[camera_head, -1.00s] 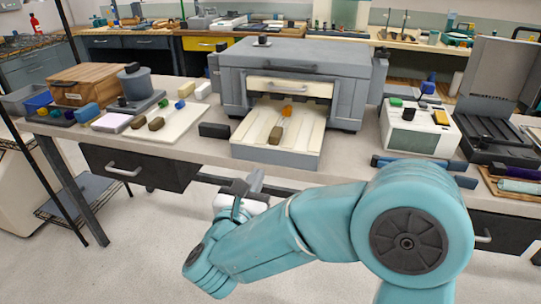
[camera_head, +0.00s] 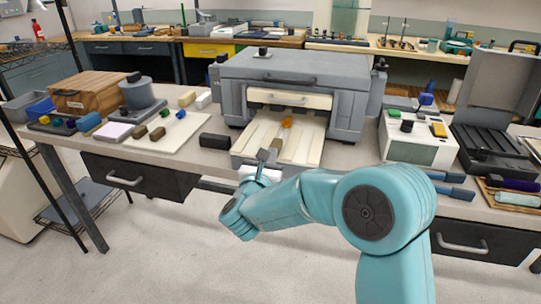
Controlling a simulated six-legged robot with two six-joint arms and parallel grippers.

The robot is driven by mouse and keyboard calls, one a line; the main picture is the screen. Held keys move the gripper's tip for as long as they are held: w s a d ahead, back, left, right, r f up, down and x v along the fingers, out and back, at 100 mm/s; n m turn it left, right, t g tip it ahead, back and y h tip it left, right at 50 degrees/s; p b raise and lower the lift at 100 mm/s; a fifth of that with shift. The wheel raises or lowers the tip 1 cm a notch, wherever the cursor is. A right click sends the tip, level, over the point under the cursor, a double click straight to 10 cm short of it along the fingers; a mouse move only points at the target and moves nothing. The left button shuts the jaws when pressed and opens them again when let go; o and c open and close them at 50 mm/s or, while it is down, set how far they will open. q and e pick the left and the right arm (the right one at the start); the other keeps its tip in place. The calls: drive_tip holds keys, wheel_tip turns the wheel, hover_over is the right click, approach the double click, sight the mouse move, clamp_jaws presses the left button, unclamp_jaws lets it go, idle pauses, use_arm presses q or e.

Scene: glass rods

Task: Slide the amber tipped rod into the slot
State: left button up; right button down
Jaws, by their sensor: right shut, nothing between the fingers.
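The amber tipped rod lies on the cream ribbed tray (camera_head: 250,135) in front of the grey machine (camera_head: 235,85). Its amber tip (camera_head: 287,122) points toward the machine, and its brown block end (camera_head: 277,144) is nearer to me. The clear shaft between them is hard to make out. A cream-fronted opening (camera_head: 290,98) is in the machine's face, behind the tip. My right gripper (camera_head: 267,155) is shut and empty at the tray's near edge, just in front of the brown end and overlapping it in view. I cannot tell whether they touch. My left gripper is out of view.
A black block (camera_head: 214,141) sits left of the tray. A white board (camera_head: 195,127) with brown-ended, colour-tipped rods lies further left. A white box (camera_head: 420,145) and a black open case (camera_head: 490,150) stand at the right.

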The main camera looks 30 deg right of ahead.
sight(279, 139)
drive_tip(key=w+d+b, duration=0.1)
drive_tip(key=d+f+b, duration=0.1)
drive_tip(key=b, duration=0.1)
drive_tip(key=shift+w+d, duration=0.15)
drive_tip(key=shift+w, duration=0.25)
drive_tip(key=x, duration=0.1)
drive_tip(key=b+x, duration=0.2)
drive_tip(key=x, duration=0.1)
drive_tip(key=shift+w+r, duration=0.1)
drive_tip(key=shift+r, duration=0.4)
